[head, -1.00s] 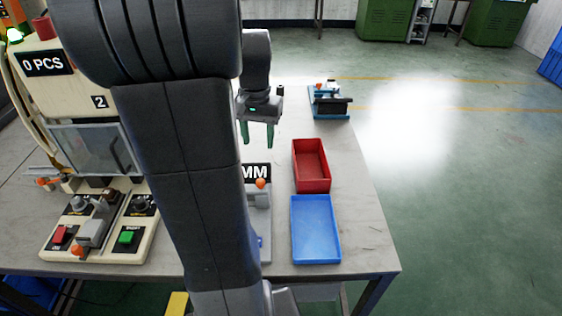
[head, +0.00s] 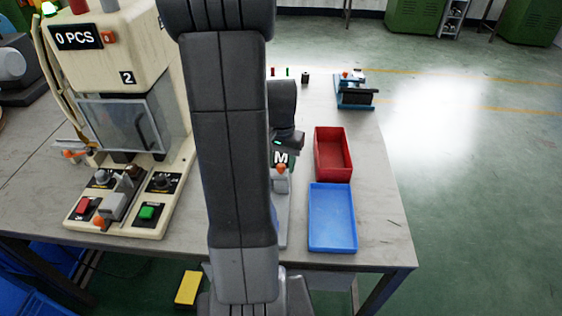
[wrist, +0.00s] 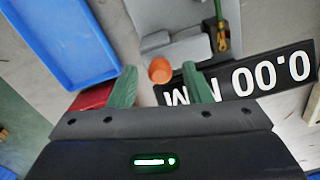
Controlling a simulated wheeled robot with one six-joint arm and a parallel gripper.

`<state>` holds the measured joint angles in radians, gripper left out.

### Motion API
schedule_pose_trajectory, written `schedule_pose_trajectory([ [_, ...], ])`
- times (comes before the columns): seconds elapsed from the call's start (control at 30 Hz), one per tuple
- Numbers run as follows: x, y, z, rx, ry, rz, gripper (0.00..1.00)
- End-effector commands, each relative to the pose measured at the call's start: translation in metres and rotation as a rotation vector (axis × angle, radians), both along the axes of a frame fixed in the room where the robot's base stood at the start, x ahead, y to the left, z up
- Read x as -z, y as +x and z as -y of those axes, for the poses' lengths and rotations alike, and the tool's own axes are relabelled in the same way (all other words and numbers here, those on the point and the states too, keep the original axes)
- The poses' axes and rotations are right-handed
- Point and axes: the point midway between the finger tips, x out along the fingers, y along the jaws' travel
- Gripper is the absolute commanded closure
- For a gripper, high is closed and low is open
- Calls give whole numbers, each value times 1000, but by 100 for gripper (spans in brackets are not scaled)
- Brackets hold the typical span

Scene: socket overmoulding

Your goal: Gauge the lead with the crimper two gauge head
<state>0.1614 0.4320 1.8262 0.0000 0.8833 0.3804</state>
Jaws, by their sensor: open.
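The gauge head shows in the wrist view as a grey body (wrist: 185,15) with a black display (wrist: 262,76) reading 0.00 MM and an orange knob (wrist: 160,70). A thin dark green piece with a brass-coloured end (wrist: 222,38) lies on it; I cannot tell if this is the lead. My gripper (wrist: 159,72) is open and empty, its green fingers on either side of the knob in the picture, contact unclear. In the head view my arm hides much of the gauge; its orange knob (head: 281,168) shows below my wrist.
A red tray (head: 318,172) and a blue tray (head: 333,248) stand right of the gauge. The crimping machine marked 2 (head: 120,45), with a 0 PCS display, stands left. A blue fixture (head: 354,104) is at the back right. The bench's front right corner is clear.

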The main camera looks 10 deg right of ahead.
Motion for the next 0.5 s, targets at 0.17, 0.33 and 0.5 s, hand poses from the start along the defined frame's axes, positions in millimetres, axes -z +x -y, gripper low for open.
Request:
schedule_pose_trajectory([
  [0.17, 0, 0, 0, 0, 0, 0, 55],
  [0.33, 0, 0, 0, 0, 0, 0, 81],
  [0.5, 0, 0, 0, 0, 0, 0, 100],
])
